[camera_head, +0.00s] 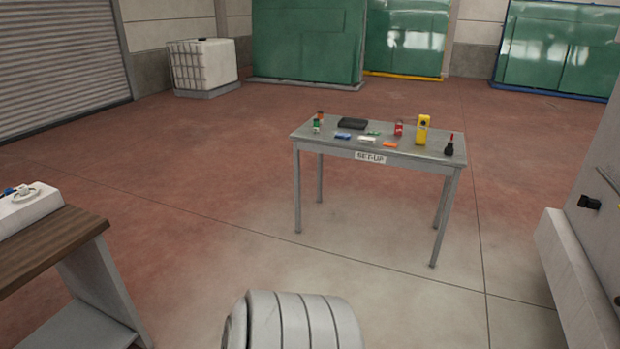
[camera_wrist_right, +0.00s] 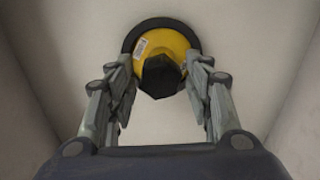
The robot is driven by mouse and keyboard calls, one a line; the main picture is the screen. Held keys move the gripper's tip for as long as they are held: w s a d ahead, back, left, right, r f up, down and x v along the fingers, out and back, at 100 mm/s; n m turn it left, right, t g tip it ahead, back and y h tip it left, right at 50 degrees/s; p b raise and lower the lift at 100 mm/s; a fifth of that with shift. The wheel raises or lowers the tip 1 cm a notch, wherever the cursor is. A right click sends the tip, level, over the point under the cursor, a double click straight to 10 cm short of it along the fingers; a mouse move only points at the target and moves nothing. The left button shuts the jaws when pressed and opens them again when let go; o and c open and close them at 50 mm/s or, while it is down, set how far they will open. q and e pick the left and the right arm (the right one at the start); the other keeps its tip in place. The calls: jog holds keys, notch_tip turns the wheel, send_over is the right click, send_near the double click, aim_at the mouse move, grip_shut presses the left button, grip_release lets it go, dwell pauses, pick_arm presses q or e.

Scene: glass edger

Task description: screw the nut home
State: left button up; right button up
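In the right wrist view a black, many-sided piece (camera_wrist_right: 160,77), which looks like the nut, sits in front of a round yellow part (camera_wrist_right: 180,45) with a small white label. A dark ring (camera_wrist_right: 133,36) surrounds the yellow part against a pale wall. My right gripper (camera_wrist_right: 165,92) is open, its two fingers standing apart on the left and right of the black piece. I cannot tell whether either fingertip touches the yellow part. Any thread behind the black piece is hidden. My left gripper is in neither view, and the head view shows neither the nut nor my right gripper.
Pale walls (camera_wrist_right: 265,55) flank the gripper closely. In the head view a grey set-up table (camera_head: 345,148) holds several small items. A wooden-topped bench (camera_head: 45,240) stands at left, a grey machine (camera_head: 575,265) at right. Floor around the table is clear.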

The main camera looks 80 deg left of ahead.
jog(key=c, duration=0.8)
jog(key=m+b, duration=0.4)
jog(key=m, duration=0.2)
jog(key=m+b, duration=0.3)
jog(key=m, duration=0.3)
jog(key=shift+f+m+b, duration=0.2)
jog(key=shift+m+b, duration=0.15)
jog(key=shift+m, duration=0.05)
jog(key=o, duration=1.3)
jog(key=shift+w+r+p, duration=0.1)
jog(key=shift+r+p, duration=0.2)
jog(key=shift+p, duration=0.05)
